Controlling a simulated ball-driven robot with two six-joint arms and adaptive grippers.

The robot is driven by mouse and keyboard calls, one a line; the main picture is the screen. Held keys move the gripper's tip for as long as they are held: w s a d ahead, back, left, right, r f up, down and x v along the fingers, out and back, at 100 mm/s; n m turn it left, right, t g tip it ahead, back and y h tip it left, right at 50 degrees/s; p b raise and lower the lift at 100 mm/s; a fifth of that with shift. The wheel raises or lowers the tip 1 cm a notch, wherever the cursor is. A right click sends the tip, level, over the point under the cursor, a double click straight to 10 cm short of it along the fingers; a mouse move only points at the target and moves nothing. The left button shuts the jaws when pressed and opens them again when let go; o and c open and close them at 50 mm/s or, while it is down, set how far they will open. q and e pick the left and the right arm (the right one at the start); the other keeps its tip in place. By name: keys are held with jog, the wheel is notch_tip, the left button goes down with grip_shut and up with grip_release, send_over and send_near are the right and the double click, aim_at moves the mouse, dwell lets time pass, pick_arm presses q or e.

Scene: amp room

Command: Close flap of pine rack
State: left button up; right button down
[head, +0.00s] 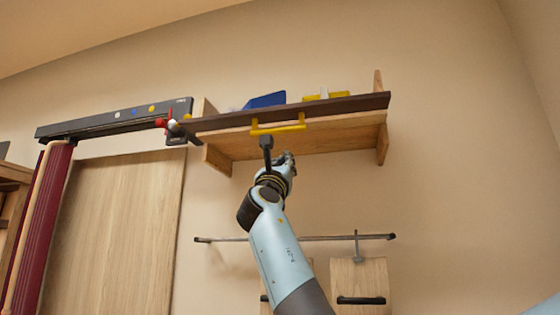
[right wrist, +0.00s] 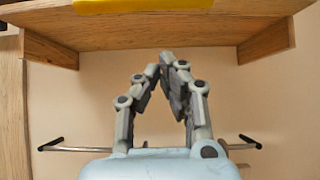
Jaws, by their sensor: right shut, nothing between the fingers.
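The pine rack (head: 222,143) is fixed high on the wall, with its wooden underside and side brackets showing. Its dark brown flap (head: 350,105) runs along the front edge and looks lowered, with a yellow bar handle (head: 279,128) on it. My right gripper (head: 288,157) is just below the handle and under the rack, apart from the handle as far as I can tell. In the right wrist view its fingers (right wrist: 168,65) meet at the tips, empty, below the rack's underside (right wrist: 190,32). The yellow handle (right wrist: 140,5) crosses the top edge there. My left gripper is not in view.
A blue item (head: 265,100) and yellow items (head: 340,95) show above the flap. A dark rail (head: 110,121) with red and white parts at its end adjoins on the left. A metal bar (head: 330,238) with hanging boards is below. Bare wall lies to the right.

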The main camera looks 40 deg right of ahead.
notch_tip(320, 180, up, 6)
jog(key=w+d+p, duration=0.1)
jog(key=d+p, duration=0.1)
jog(key=p, duration=0.2)
jog(key=shift+w, duration=0.25)
